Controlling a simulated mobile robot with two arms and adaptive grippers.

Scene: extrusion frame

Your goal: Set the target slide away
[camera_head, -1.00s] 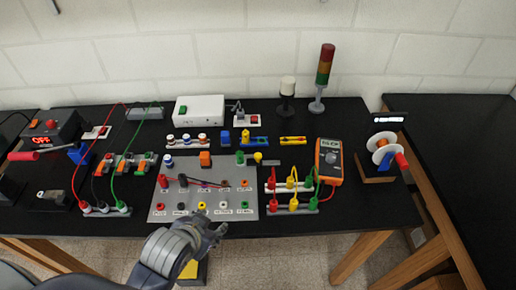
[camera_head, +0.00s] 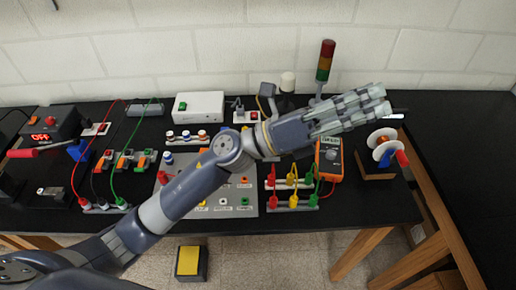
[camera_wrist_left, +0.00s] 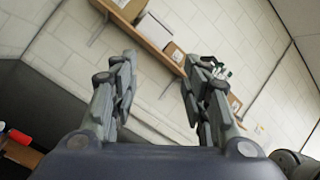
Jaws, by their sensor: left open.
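I cannot make out anything I can name as the target slide in either view. My left gripper (camera_head: 383,101) reaches over the back right of the black bench, its fingers spread apart and pointing right. In the left wrist view the two fingers (camera_wrist_left: 161,62) stand open with nothing between them; a wall and a shelf show beyond. My left arm covers much of the grey socket panel (camera_head: 245,207) and what stands behind it. My right gripper is not in view.
An orange multimeter (camera_head: 329,158), a wire spool stand (camera_head: 378,177) and a stack light (camera_head: 325,62) stand near the left gripper. A white box (camera_head: 199,107) is at the back. A yellow-topped box (camera_head: 189,261) is on the floor. The right bench (camera_head: 465,150) looks bare.

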